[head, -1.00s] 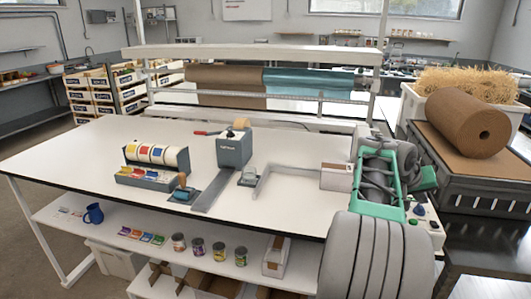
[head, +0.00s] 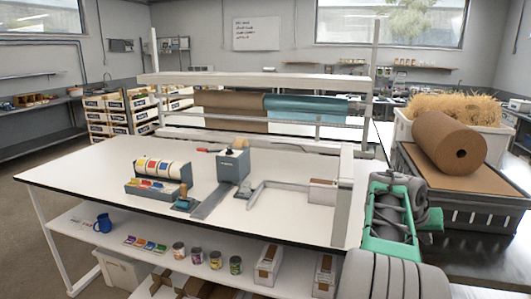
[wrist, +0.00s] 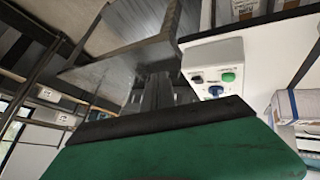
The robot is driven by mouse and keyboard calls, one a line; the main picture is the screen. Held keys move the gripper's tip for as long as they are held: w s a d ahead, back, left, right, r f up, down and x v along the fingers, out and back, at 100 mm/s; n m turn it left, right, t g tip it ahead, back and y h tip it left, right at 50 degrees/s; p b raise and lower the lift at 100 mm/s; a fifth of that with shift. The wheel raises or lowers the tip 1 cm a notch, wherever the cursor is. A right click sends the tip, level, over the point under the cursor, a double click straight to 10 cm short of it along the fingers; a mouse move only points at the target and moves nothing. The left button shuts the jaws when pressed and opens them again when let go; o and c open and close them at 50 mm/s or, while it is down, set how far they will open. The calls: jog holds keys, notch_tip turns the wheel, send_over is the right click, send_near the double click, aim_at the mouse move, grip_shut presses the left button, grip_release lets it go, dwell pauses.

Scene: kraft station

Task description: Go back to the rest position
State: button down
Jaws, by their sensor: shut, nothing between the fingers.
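My gripper (wrist: 158,92) shows in the wrist view as grey fingers close together beyond a green, black-edged part of my arm. It is shut with nothing held. It points toward a dark grey metal surface, beside a white control box (wrist: 213,66) with a green and a blue button. In the head view my green and grey arm is folded at the lower right, beside the right end of the white worktable (head: 95,180). The fingertips cannot be made out there.
On the table stand a roll-label dispenser (head: 160,172), a grey tape unit (head: 234,166) and a pale angled bar (head: 285,184). A white post (head: 343,200) stands at the right end. A brown roll (head: 447,147) lies on a dark crate (head: 480,212). The table's front left is clear.

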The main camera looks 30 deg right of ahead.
jog(key=s+a+f+y, duration=0.1)
jog(key=a+f+y, duration=0.4)
jog(key=a+f, duration=1.05)
jog(key=w+a+r+n+t+y, duration=0.1)
jog(key=a+n, duration=0.5)
jog(key=a, duration=1.3)
jog(key=w+a+r+n+t+y, duration=0.2)
jog(key=w+a+r+n, duration=0.2)
jog(key=a, duration=1.5)
jog(key=shift+a+n+t, duration=0.25)
jog(key=shift+n+t, duration=0.05)
jog(key=shift+n, duration=0.7)
jog(key=shift+w+r, duration=0.1)
